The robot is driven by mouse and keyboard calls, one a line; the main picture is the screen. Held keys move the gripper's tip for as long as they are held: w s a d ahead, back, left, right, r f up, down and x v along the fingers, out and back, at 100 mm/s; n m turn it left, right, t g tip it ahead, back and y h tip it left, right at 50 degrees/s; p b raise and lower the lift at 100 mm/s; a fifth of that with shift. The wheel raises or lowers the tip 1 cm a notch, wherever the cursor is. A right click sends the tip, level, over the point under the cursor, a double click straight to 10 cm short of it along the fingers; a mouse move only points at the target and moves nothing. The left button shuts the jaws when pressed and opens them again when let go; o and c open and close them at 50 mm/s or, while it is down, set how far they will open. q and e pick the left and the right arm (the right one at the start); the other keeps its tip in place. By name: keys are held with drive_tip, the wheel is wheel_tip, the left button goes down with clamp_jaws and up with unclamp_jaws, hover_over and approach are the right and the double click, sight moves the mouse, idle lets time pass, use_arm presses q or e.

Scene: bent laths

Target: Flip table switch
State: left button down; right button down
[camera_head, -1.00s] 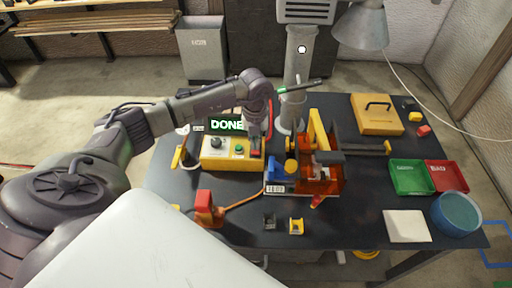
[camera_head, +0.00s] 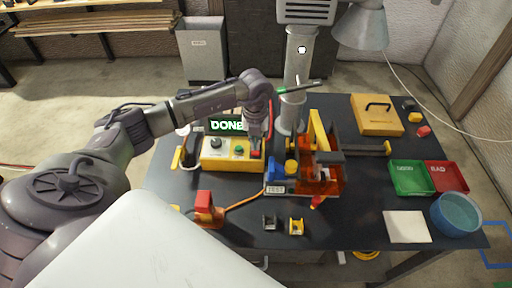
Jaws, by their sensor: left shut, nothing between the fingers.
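A yellow switch box (camera_head: 218,161) stands on the left part of the dark table (camera_head: 350,222). It carries a black knob, a green button (camera_head: 239,149) and a red switch (camera_head: 256,154) at its right end. Behind it a display (camera_head: 227,126) reads "DONE" in green. My left gripper (camera_head: 255,147) points down over the right end of the box, shut, with its fingertips at the red switch. I cannot tell whether they touch it. The switch is partly hidden by the fingers. My right gripper is not in view.
An orange and yellow fixture (camera_head: 318,170) stands just right of the box. A red block (camera_head: 204,203) with an orange cable lies in front. Green (camera_head: 412,177) and red (camera_head: 447,176) trays, a blue bowl (camera_head: 456,213) and a yellow case (camera_head: 376,115) are at the right. A lamp (camera_head: 362,25) hangs above the back.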

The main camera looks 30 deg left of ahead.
sight(256, 152)
use_arm(q)
drive_tip(key=shift+f+b, duration=0.95)
drive_tip(key=shift+f, duration=0.25)
idle(0.5)
drive_tip(key=shift+r, duration=0.1)
drive_tip(key=shift+r+p, duration=2.45)
drive_tip(key=shift+r, duration=1.05)
drive_tip(key=shift+f, duration=0.1)
